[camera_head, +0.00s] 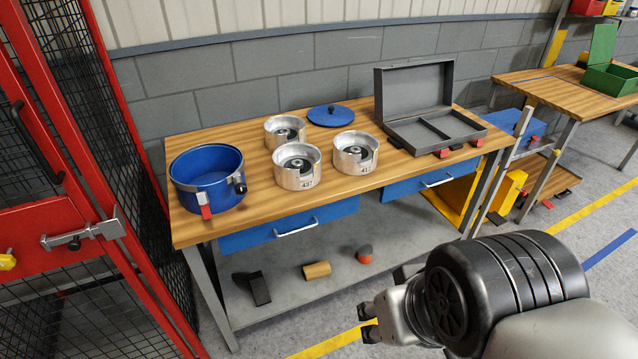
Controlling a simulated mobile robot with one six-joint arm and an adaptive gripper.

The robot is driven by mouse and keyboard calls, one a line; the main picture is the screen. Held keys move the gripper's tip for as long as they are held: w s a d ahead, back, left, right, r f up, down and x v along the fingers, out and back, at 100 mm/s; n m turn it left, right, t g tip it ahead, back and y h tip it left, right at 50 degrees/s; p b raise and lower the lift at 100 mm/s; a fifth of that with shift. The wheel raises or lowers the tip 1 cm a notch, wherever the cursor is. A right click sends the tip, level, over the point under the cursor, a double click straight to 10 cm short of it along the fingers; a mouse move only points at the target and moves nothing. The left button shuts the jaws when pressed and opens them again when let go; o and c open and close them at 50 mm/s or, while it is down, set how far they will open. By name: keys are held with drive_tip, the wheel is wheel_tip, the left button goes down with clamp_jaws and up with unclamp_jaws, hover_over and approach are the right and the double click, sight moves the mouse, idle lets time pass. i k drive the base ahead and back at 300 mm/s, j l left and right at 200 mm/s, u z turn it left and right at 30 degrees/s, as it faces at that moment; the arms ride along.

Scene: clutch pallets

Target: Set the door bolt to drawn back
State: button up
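The door bolt (78,240) is a silver-grey bar with a small dark knob, mounted on the red mesh cage door (35,232) at the left. It lies nearly level, and its right end reaches the bracket at the door's right edge. I cannot tell how far the bar enters the bracket. My gripper (368,322) is at the lower middle, in front of the workbench and far to the right of the bolt. Its two dark fingertips are apart with nothing between them.
A wooden workbench (240,222) holds a blue pot (207,180), several metal housings and an open grey case (415,85). Its lower shelf (345,240) carries small parts. A yellow handle (7,262) sits left of the bolt. Floor shows between gripper and cage.

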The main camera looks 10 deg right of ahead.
sight(73, 237)
drive_tip(key=i+l+u, duration=0.25)
drive_tip(key=i, duration=0.25)
drive_tip(key=i+l+u, duration=0.25)
drive_tip(key=i+l, duration=0.15)
drive_tip(key=l, duration=0.15)
drive_tip(key=i+l+u, duration=0.25)
drive_tip(key=i+l, duration=0.15)
drive_tip(key=i+l+u, duration=0.25)
drive_tip(key=l, duration=0.45)
drive_tip(key=i+j+u, duration=0.1)
drive_tip(key=u, duration=1.9)
drive_tip(key=i+j, duration=0.15)
drive_tip(key=i, duration=0.4)
drive_tip(key=i+j+z, duration=0.1)
drive_tip(key=i, duration=0.4)
drive_tip(key=j, duration=0.1)
